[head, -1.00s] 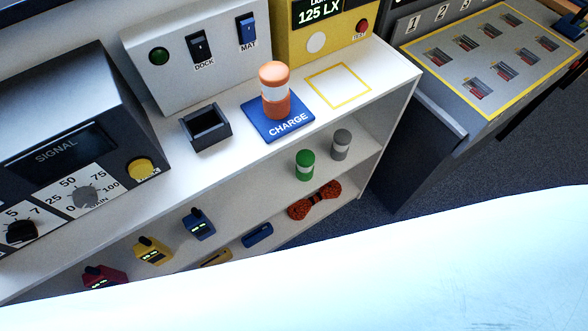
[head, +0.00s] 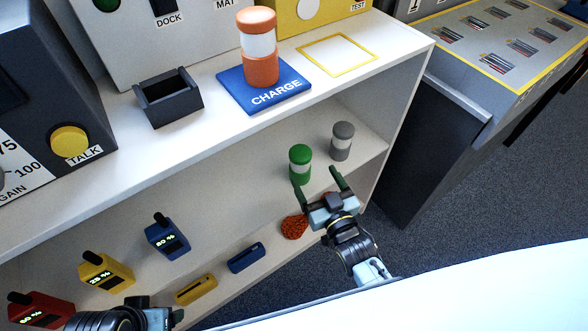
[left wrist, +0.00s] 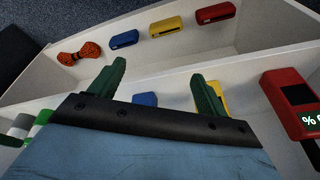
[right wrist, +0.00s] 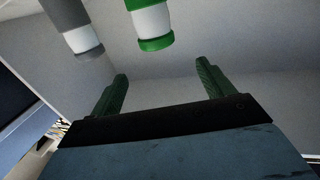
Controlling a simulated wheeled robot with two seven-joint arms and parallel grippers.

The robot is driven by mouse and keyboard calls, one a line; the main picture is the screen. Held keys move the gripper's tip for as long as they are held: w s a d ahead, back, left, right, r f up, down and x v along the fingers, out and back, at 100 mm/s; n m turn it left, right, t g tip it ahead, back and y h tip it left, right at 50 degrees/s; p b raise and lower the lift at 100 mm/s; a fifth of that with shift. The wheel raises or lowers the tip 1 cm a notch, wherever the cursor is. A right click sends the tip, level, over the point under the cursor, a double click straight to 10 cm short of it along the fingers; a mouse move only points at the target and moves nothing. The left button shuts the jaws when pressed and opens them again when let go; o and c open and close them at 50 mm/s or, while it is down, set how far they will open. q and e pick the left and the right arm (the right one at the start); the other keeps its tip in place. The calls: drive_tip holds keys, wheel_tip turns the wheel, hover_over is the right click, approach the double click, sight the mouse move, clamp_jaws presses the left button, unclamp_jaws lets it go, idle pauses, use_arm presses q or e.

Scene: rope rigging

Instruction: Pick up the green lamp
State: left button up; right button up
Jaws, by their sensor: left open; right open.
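The green lamp (head: 300,164), a small cylinder with a white band, stands upright on the middle shelf. In the right wrist view the green lamp (right wrist: 152,22) is ahead of the fingertips, at the top. My right gripper (head: 319,180) is open and empty, just in front of and slightly right of the lamp, apart from it. In the right wrist view its fingers (right wrist: 160,72) are spread with nothing between them. My left gripper (left wrist: 155,75) is open and empty at the lower left, near the shelf with the radios.
A grey lamp (head: 342,141) stands right of the green one. An orange lamp (head: 259,50) stands on the blue CHARGE mat (head: 296,86) above. A red rope bundle (head: 294,228) lies on the lower shelf. Radios, including a blue one (head: 168,238), stand left. The shelf's right side panel (head: 397,130) is close.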

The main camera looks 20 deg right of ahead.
drive_tip(key=b, duration=0.2)
approach(298, 146)
drive_tip(key=w, duration=0.5)
drive_tip(key=w+a+b, duration=0.1)
drive_tip(key=shift+w+f, duration=0.1)
drive_tip(key=shift+w, duration=0.25)
drive_tip(key=w+b, duration=0.2)
drive_tip(key=shift+w+a+f, duration=0.1)
drive_tip(key=shift+w, duration=0.3)
use_arm(q)
drive_tip(key=w+d+r+t+h, duration=0.3)
drive_tip(key=w+d+r+t, duration=0.3)
drive_tip(key=w+r+t, duration=0.3)
wheel_tip(298, 146, up, 3)
drive_tip(key=shift+w+r+m, duration=0.1)
drive_tip(key=shift+w+m, duration=0.2)
drive_tip(key=shift+w, duration=0.35)
use_arm(e)
drive_tip(key=shift+w, duration=0.15)
use_arm(q)
drive_tip(key=shift+d, duration=0.1)
use_arm(e)
drive_tip(key=c, duration=1.6)
